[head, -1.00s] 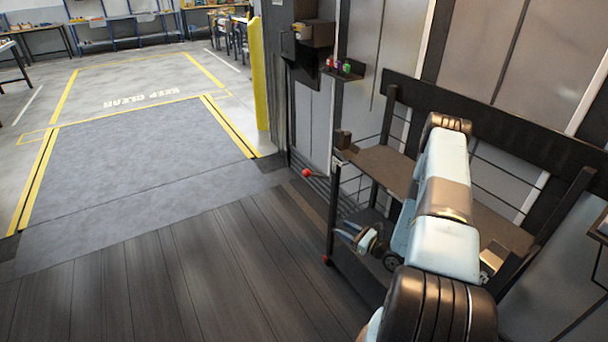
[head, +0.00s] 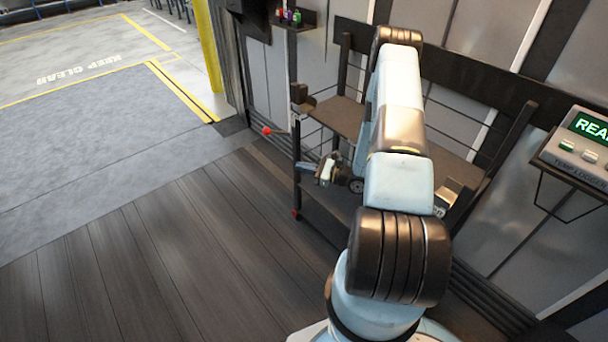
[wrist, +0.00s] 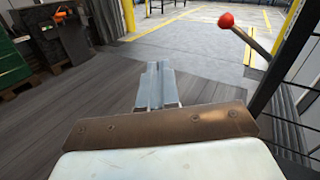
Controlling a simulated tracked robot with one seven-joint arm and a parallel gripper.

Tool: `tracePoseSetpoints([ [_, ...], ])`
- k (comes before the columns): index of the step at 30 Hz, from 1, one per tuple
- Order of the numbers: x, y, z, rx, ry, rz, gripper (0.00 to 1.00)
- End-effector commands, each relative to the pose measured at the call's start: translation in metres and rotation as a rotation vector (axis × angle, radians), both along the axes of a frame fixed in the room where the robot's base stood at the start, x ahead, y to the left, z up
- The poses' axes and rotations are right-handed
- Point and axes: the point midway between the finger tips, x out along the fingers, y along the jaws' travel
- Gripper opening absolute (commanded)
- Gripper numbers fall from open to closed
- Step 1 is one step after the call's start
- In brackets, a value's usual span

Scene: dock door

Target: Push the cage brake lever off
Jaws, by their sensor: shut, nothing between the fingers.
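The cage brake lever shows as a rod with a red ball knob (head: 267,131) at the left end of the dark cage (head: 297,185) in the head view. In the head view my gripper (head: 304,166) is small, beside the cage's left post, to the right of and below the knob.
The cage's dark bars (wrist: 292,65) run close on the right in the wrist view. A small shelf (head: 296,24) with coloured items hangs on the wall. A lit console (head: 580,150) is at the right. The plank floor (head: 150,240) to the left is clear.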

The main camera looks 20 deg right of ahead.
Motion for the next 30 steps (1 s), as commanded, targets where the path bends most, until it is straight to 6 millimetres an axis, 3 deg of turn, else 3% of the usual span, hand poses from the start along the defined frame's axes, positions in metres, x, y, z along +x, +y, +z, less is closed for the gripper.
tracePoseSetpoints([
  [1,0.003,0.006,0.021,-0.024,-0.022,0.047,0.0],
  [3,0.004,0.015,0.044,-0.057,-0.044,0.113,0.0],
  [13,-0.01,0.055,0.146,-0.233,-0.145,0.404,0.0],
  [21,-0.038,0.084,0.217,-0.409,-0.226,0.62,0.0],
  [30,-0.081,0.107,0.283,-0.634,-0.318,0.831,0.0],
])
